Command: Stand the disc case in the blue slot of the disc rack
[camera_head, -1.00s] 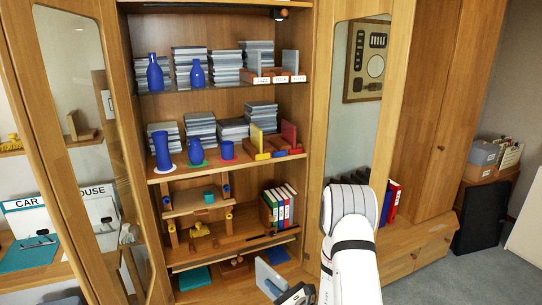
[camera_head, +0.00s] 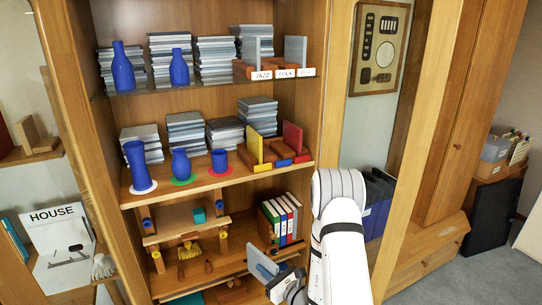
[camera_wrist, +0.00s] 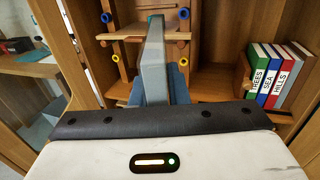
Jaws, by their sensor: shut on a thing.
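My gripper (camera_head: 284,279) is shut on a thin grey-blue disc case (camera_head: 262,259), low in front of the cabinet. In the wrist view the case (camera_wrist: 153,72) stands up on edge and points away from me, clear of the shelves; the fingers are mostly hidden. The likely disc rack (camera_head: 270,163) is on the middle shelf at the right, above my gripper. It has yellow, blue and red front labels. The blue label (camera_head: 283,163) is in the middle, between an upright yellow divider (camera_head: 255,146) and an upright red divider (camera_head: 292,138).
A second rack (camera_head: 274,72) labelled JAZZ and FOLK is on the shelf above. Blue vases (camera_head: 137,163) and stacks of cases (camera_head: 186,131) stand left of the coloured rack. Books (camera_head: 282,219) are on the lower shelf. An open glass door (camera_head: 371,110) is at the right.

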